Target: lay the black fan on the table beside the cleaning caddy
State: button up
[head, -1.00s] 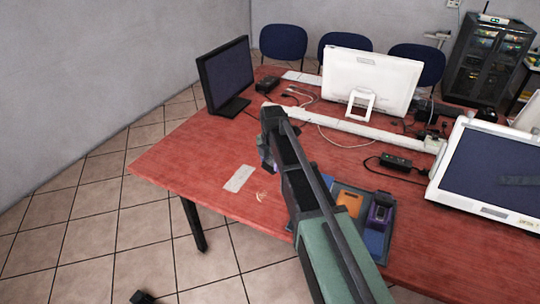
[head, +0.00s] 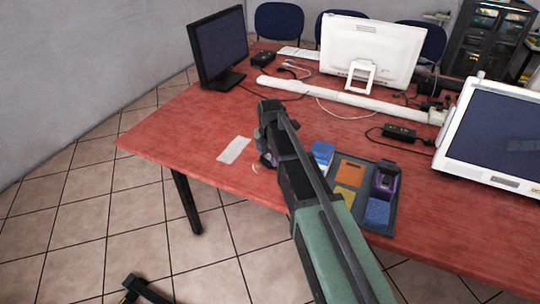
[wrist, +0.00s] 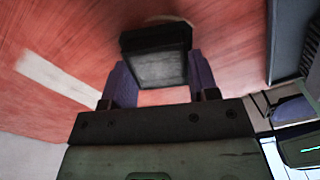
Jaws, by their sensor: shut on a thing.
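My gripper (wrist: 162,72) is shut on the black fan (wrist: 157,62), a dark boxy thing between the two purple fingers in the wrist view. Red tabletop shows around the fan; I cannot tell whether it touches the table. In the head view my gripper (head: 266,150) is left of the cleaning caddy, and the fan is mostly hidden by my arm. The cleaning caddy (head: 391,222) is a dark grey tray on the table, right of my arm. Its compartments hold blue, orange, yellow and purple things. My arm covers its left part.
A white flat strip (head: 234,150) lies left of my gripper. A black monitor (head: 218,48) stands behind on the left, a white one (head: 370,52) at the back. A black adapter (head: 399,132) and cables lie behind the caddy. The front left tabletop is clear.

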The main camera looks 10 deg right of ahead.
jog(key=shift+f+b, duration=0.5)
jog(key=shift+f, duration=0.1)
dwell(0.3)
jog(key=o, duration=1)
notch_tip(320, 180, up, 11)
jog(key=p, duration=1)
jog(key=shift+p, duration=0.4)
